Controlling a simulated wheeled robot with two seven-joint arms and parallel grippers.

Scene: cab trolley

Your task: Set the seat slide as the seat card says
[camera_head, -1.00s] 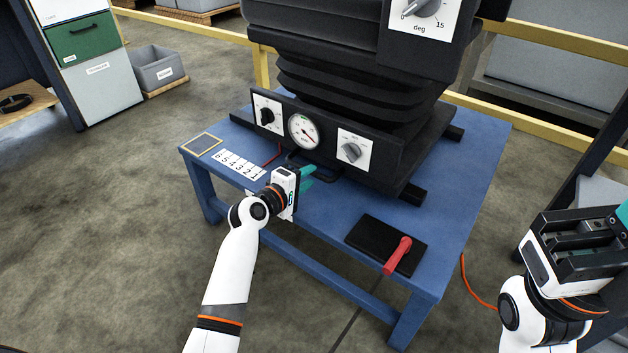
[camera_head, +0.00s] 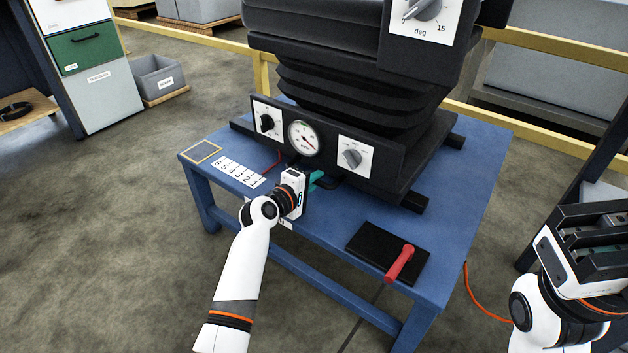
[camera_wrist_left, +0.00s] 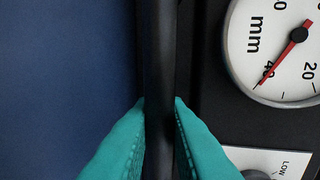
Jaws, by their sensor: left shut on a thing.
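My left gripper (camera_head: 317,181) is at the front of the black seat base (camera_head: 335,165), low beside the gauge panel. In the left wrist view its teal fingers (camera_wrist_left: 160,145) are shut on a dark bar (camera_wrist_left: 159,60), one finger on each side. The round mm gauge (camera_head: 304,139) also shows in the wrist view (camera_wrist_left: 285,45), its red needle pointing near 40. I see no readable seat card. My right gripper (camera_head: 592,240) is at the right edge, far from the seat; its fingertips are cut off.
The blue table (camera_head: 455,215) carries the seat base. A number strip (camera_head: 238,172) lies at its left, and a red handle (camera_head: 400,262) on a black pad (camera_head: 370,246) at its front right. Panel knobs (camera_head: 267,122) and (camera_head: 352,158) flank the gauge.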

